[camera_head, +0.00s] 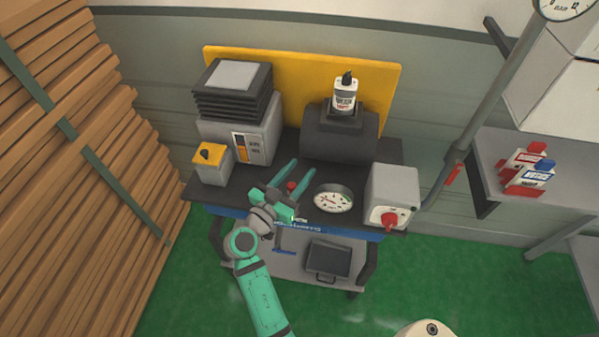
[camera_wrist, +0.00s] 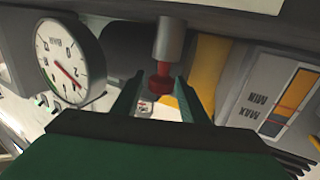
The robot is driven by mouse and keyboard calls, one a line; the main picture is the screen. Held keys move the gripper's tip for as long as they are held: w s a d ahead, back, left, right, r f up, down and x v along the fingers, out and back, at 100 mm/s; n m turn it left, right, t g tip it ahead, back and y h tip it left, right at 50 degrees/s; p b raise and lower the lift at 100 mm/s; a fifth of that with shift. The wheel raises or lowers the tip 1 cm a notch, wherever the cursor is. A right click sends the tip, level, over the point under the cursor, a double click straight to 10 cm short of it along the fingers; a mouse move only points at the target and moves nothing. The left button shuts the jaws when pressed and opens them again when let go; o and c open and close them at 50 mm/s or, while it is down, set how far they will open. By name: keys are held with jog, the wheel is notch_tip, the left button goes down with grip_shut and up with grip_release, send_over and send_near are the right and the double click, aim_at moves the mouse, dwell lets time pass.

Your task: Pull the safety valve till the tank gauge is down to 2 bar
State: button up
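The safety valve is a red pull knob (camera_wrist: 160,78) under a grey cylindrical body (camera_wrist: 169,38) in the wrist view. It shows as a small red spot (camera_head: 291,185) in the head view. My gripper (camera_head: 297,168) is open, and in the wrist view its fingertips (camera_wrist: 160,80) stand on either side of the knob, with gaps visible. The round white tank gauge (camera_head: 333,198) is right of my gripper; in the wrist view the gauge (camera_wrist: 70,62) is at left, its red needle pointing to the lower right. Its exact reading is too small to tell. The dark tank (camera_head: 340,135) lies behind.
A grey box with a red switch (camera_head: 391,198) is right of the gauge. A grey unit with a MAX/MIN label (camera_head: 240,140) and a yellow-topped box (camera_head: 212,163) stand left. A bottle (camera_head: 345,95) sits on the tank. Stacked planks (camera_head: 80,160) fill the left side.

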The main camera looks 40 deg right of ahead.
jog(key=shift+s, duration=0.1)
jog(key=v, duration=1)
jog(key=shift+a, duration=0.4)
